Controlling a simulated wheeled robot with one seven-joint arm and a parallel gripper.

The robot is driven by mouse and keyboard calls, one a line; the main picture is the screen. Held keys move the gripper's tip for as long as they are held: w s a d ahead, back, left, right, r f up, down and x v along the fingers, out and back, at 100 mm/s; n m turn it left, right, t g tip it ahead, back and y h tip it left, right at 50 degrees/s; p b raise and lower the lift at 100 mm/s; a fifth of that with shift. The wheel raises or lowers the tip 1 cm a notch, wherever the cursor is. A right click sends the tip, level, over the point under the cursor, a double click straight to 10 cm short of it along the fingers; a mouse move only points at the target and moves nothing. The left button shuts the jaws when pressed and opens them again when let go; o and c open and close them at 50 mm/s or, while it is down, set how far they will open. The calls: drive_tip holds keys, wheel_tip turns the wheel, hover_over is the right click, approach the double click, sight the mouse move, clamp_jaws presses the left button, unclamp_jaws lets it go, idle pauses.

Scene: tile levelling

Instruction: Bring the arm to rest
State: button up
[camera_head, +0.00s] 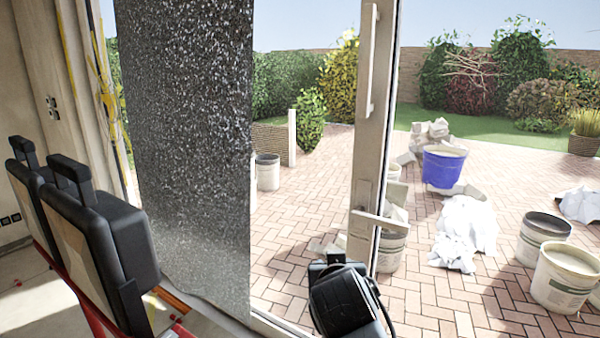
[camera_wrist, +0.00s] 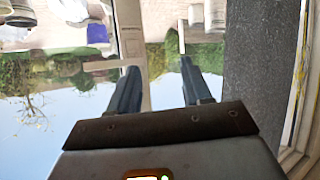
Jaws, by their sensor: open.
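My gripper (camera_wrist: 160,68) shows in the wrist view, with its two dark fingers apart and nothing between them. That view is upside down, with sky at the bottom and paving at the top. Beyond the fingers are the pale door frame (camera_wrist: 131,42) and the garden. No contact between the fingers and anything is visible. In the head view I cannot make out my gripper for certain; a black rounded part (camera_head: 340,298) with a cable stands at the bottom middle, and I cannot tell whether it is mine.
Black lamp-like boxes (camera_head: 105,225) on a red frame stand at the left. A dark speckled panel (camera_head: 190,150) hangs beside the glazed door (camera_head: 362,150) with a long handle. Outside, a blue bucket (camera_head: 444,168), pale buckets (camera_head: 564,278), white sheeting (camera_head: 465,232) and rubble lie on brick paving.

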drive_tip(key=s+d+f+y, duration=0.1)
drive_tip(key=s+d+f, duration=0.3)
drive_tip(key=s, duration=0.5)
drive_tip(key=s+d+f, duration=0.1)
drive_tip(key=s+f, duration=0.5)
drive_tip(key=s, duration=0.3)
drive_tip(key=s+d+f+y, duration=0.1)
drive_tip(key=s+d+f, duration=0.3)
drive_tip(key=s, duration=0.5)
drive_tip(key=s+d+r, duration=0.2)
drive_tip(key=s+r, duration=0.2)
drive_tip(key=s, duration=0.4)
drive_tip(key=s+d+r+t, duration=0.1)
drive_tip(key=s+r, duration=0.3)
drive_tip(key=s, duration=0.5)
drive_tip(key=s+d+r+t+h, duration=0.1)
drive_tip(key=s+r, duration=0.3)
drive_tip(key=s, duration=0.4)
drive_tip(key=shift+s+d, duration=0.4)
drive_tip(key=shift+d, duration=0.45)
